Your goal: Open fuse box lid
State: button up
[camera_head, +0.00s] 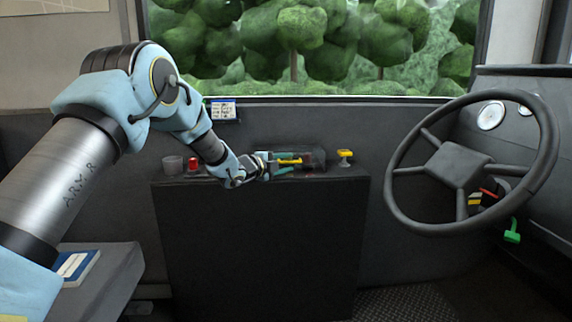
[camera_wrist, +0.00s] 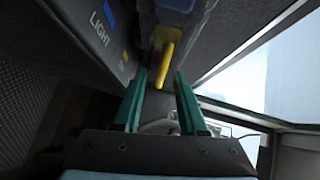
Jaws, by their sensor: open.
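The fuse box (camera_head: 314,159) is a small dark, see-through box on top of the black console, with a yellow bar (camera_head: 289,161) sticking out of its left side. My gripper (camera_head: 280,166) is at the left of the box, pointing right, with its green fingers close to the bar. In the wrist view the yellow bar (camera_wrist: 166,58) appears just beyond and between the tips of my open gripper (camera_wrist: 162,78). I cannot tell whether a finger touches it. The lid looks down, but its edges are too small to make out.
The black console (camera_head: 260,245) bears a yellow switch (camera_head: 344,155) right of the box, and a red button (camera_head: 194,164) and clear cup (camera_head: 173,165) at left. The steering wheel (camera_head: 470,165) stands at right.

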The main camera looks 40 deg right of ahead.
grip_shut()
dwell(0.3)
dwell(1.1)
